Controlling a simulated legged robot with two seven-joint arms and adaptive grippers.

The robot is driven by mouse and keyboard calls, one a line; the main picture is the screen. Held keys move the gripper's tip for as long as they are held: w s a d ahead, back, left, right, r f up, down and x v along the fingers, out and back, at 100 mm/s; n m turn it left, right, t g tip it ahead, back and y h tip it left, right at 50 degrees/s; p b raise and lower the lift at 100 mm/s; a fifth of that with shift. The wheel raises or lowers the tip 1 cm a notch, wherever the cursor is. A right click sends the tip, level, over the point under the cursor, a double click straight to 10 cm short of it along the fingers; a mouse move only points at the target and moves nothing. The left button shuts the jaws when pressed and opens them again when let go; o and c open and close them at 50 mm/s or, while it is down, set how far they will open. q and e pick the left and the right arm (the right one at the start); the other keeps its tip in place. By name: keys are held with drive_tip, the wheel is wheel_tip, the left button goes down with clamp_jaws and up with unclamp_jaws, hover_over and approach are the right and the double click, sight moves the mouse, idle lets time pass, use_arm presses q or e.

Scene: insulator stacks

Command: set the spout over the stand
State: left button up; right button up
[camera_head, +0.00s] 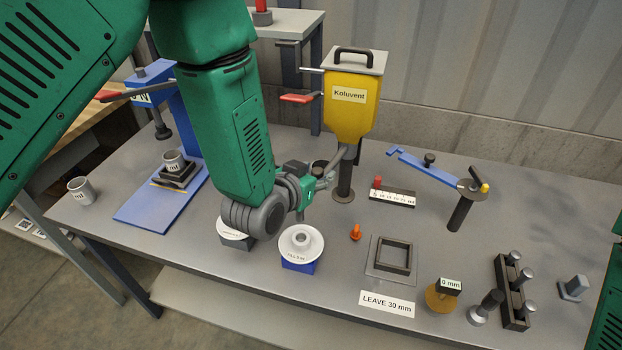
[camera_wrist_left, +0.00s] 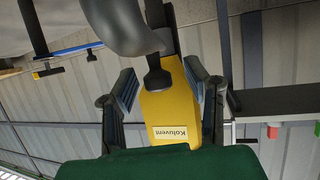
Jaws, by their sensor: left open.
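The yellow Koluvent hopper (camera_head: 352,108) stands at the back of the table. Its grey spout (camera_head: 343,158) runs down from the base; in the wrist view the spout (camera_wrist_left: 157,76) shows between my fingers. My left gripper (camera_head: 322,182) is open beside the spout; the picture does not show whether it touches. A dark post (camera_head: 344,183) on a round foot stands under the hopper. A white round dish on a blue block (camera_head: 299,265) sits in front of the gripper. A similar dish on a grey block (camera_head: 238,244) is partly hidden by my wrist. My right gripper is out of view.
A blue-handled lever on a post (camera_head: 460,213) stands right of the hopper. A square frame (camera_head: 372,268), an orange piece (camera_head: 355,232) and a black rack (camera_head: 512,300) occupy the front right.

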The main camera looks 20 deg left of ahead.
use_arm(q)
drive_tip(key=v, duration=0.5)
drive_tip(key=shift+s+r, duration=0.1)
drive_tip(key=shift+s, duration=0.1)
drive_tip(key=shift+d+v, duration=0.6)
drive_tip(key=shift+v, duration=2.45)
drive_tip(key=s+a+f+g+y+b, duration=0.1)
drive_tip(key=s+a+f+g+b, duration=0.15)
drive_tip(key=f, duration=0.55)
drive_tip(key=s+a+f+n+g+b, duration=0.15)
drive_tip(key=s+f, duration=0.25)
drive_tip(key=f, duration=0.4)
drive_tip(key=s+a+f+m+g+y+b, duration=0.1)
drive_tip(key=s+a+f+g+b, duration=0.25)
drive_tip(key=f, duration=0.35)
drive_tip(key=s+a+f+n+g+y+b, duration=0.1)
drive_tip(key=s+a+f+g+b, duration=0.3)
drive_tip(key=s+f, duration=0.8)
drive_tip(key=shift+s+a+g, duration=0.5)
drive_tip(key=shift+s+g, duration=0.05)
drive_tip(key=shift+s, duration=0.4)
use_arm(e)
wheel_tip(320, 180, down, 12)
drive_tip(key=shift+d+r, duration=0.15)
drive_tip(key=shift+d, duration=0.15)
